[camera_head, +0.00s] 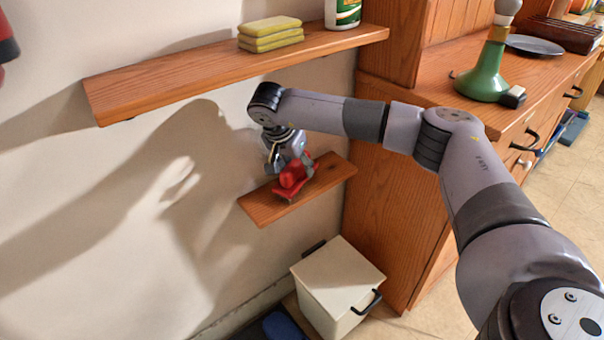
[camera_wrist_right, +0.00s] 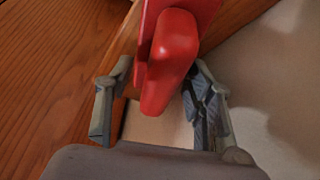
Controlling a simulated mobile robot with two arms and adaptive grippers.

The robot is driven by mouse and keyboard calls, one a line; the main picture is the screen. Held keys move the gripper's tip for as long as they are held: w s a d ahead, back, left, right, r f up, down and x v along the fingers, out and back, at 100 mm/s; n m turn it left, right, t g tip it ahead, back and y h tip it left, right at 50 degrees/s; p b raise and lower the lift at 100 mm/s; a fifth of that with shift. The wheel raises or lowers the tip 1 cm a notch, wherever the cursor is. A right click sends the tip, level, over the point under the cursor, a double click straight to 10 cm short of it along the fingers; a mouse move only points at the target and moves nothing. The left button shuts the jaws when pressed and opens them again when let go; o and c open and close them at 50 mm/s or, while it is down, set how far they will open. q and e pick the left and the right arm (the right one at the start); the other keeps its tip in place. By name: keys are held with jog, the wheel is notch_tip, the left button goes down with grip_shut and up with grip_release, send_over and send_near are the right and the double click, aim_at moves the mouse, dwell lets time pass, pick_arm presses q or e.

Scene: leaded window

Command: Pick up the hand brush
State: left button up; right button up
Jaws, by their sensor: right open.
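The red hand brush (camera_head: 293,178) lies on the small lower wooden shelf (camera_head: 262,208) on the wall. My right gripper (camera_head: 288,165) is just above it in the head view and covers part of it. In the right wrist view the brush's rounded red handle (camera_wrist_right: 172,62) reaches into the space between the two open fingers of my right gripper (camera_wrist_right: 158,112). I see no clear grip on it; a gap shows beside the left finger. The bristles cannot be made out.
The long upper shelf (camera_head: 180,79), bearing stacked sponges (camera_head: 270,35) and a bottle (camera_head: 343,12), is above my right gripper. A wooden cabinet (camera_head: 390,190) stands close on the right. A pale lidded bin (camera_head: 335,280) is below. Free wall lies to the left.

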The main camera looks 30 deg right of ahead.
jog(key=shift+c, duration=0.4)
jog(key=c, duration=1)
jog(key=shift+o, duration=0.2)
